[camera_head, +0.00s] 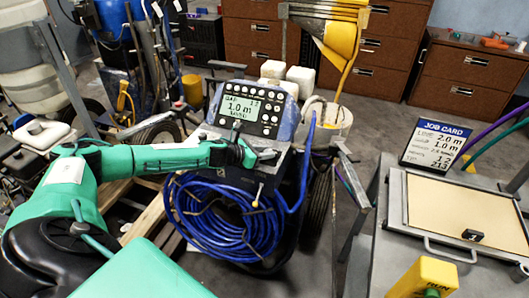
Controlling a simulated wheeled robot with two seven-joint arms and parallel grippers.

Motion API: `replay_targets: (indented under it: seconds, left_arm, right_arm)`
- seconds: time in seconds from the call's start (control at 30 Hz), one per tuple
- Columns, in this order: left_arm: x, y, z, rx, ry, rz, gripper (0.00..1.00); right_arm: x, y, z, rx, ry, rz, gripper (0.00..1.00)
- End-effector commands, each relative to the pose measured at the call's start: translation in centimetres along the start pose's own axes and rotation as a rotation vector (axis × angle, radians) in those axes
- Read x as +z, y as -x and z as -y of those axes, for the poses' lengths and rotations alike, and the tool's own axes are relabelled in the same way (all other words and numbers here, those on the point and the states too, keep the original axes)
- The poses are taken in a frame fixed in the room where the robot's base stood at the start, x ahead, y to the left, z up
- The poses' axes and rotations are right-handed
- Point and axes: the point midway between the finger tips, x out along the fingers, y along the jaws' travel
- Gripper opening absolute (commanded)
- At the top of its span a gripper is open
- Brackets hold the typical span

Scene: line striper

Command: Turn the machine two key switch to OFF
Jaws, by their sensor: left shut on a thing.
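A line striper (238,172) stands in the middle of the view, with a grey display and button panel (243,108) on top. My left arm reaches in from the left, and my left gripper (262,154) is at the machine's front just below the panel. It is shut on a small part there, which appears to be the key switch. The gripper hides most of this part, so its position and any OFF mark cannot be read. My right gripper is not in view.
A coiled blue hose (228,228) hangs below the panel. A white bucket (330,122) stands behind it on the right. At right, a metal bench holds a framed board (462,208), a job card (436,143) and a yellow RUN box (426,277). Brown drawers (385,50) stand behind.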

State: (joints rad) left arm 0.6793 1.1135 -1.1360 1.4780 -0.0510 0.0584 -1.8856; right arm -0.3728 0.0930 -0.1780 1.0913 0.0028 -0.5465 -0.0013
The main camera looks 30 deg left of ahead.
Motion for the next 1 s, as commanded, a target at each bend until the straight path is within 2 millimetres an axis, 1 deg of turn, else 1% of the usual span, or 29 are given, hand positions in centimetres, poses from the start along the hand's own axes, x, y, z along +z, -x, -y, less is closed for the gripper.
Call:
replay_targets:
  seconds: [0.27, 0.43, 0.57, 0.67, 1.0]
  left_arm:
    - [-0.1, 0.0, 0.2, 0.061, 0.026, 0.000, 0.07]
    - [0.1, 0.0, 0.5, 0.156, 0.067, 0.000, 0.07]
    - [0.2, 0.0, 0.7, 0.259, 0.111, -0.001, 0.07]
    - [0.5, 0.0, 0.8, 0.347, 0.148, -0.001, 0.07]
    - [0.7, -0.2, 1.2, 0.642, 0.270, -0.001, 0.07]
  right_arm:
    - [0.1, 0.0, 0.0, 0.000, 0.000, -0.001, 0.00]
    - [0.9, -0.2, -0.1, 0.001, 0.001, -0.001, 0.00]
    - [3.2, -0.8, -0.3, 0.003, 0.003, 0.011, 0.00]
    - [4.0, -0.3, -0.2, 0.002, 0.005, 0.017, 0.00]
    - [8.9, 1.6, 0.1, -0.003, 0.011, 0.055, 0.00]
